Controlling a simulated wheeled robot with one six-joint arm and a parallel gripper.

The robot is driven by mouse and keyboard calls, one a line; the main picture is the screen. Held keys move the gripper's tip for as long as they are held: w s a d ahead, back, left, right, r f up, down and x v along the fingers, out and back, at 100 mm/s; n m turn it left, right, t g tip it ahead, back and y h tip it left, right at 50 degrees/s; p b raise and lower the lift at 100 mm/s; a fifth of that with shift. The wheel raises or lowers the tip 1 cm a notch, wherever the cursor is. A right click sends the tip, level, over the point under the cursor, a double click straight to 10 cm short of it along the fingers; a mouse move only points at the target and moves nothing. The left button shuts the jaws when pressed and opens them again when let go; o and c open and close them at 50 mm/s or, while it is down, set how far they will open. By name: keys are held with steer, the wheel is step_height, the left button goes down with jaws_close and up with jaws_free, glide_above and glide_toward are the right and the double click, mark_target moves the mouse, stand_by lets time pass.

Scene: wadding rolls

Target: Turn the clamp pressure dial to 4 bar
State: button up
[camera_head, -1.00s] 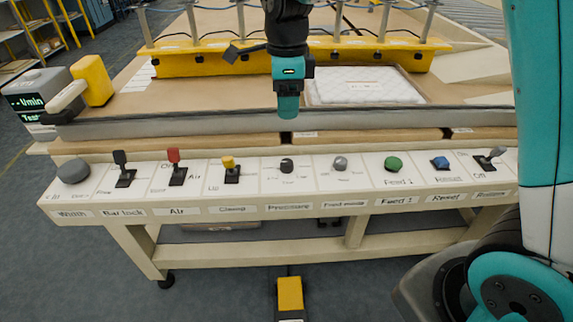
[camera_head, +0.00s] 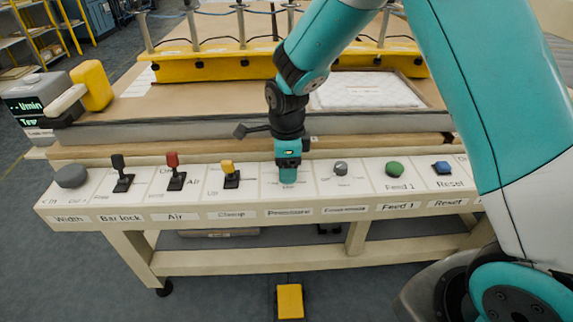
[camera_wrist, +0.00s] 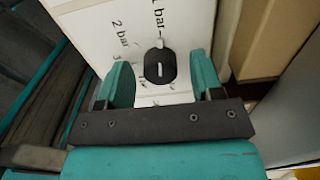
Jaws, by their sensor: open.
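The clamp pressure dial (camera_wrist: 159,66) is a dark oval knob with a white mark, on a white panel in the wrist view. Printed labels "1 bar" and "2 bar" show above it and to its upper left; part of a "3" shows lower left, and other markings are hidden. My gripper (camera_wrist: 163,76) is open, with one teal finger on each side of the dial; I cannot tell whether they touch it. In the head view my gripper (camera_head: 288,176) is over the Pressure position (camera_head: 289,212) and hides the dial.
On the same control panel (camera_head: 205,188), a yellow Clamp lever (camera_head: 230,174) stands just left and a grey knob (camera_head: 341,168) just right. A red Air lever (camera_head: 174,166) and green button (camera_head: 394,169) lie farther out. A yellow bar (camera_head: 222,66) stands behind.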

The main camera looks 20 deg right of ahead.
steer(key=c, duration=0.9)
